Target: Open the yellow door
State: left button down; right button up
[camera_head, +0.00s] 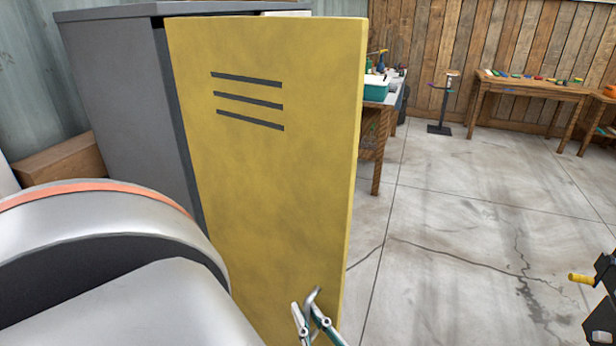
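The yellow door (270,170) of the grey locker (120,85) fills the middle of the view. It has three dark vent slots near its top. Its right edge shows its thickness, and narrow dark gaps show along its top and left edges, so it looks slightly ajar. A curved metal handle (312,297) sticks out low on the door near its right edge.
A large white arm link of mine with an orange ring covers the lower left. A workbench with a teal bin (376,88) stands behind the door. A wooden table (530,88) is at the back wall.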

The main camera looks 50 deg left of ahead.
dwell(0.3)
jog(key=shift+d, duration=0.2)
jog(key=v, duration=1.1)
jog(key=shift+s+d, duration=0.2)
jog(key=shift+d, duration=0.05)
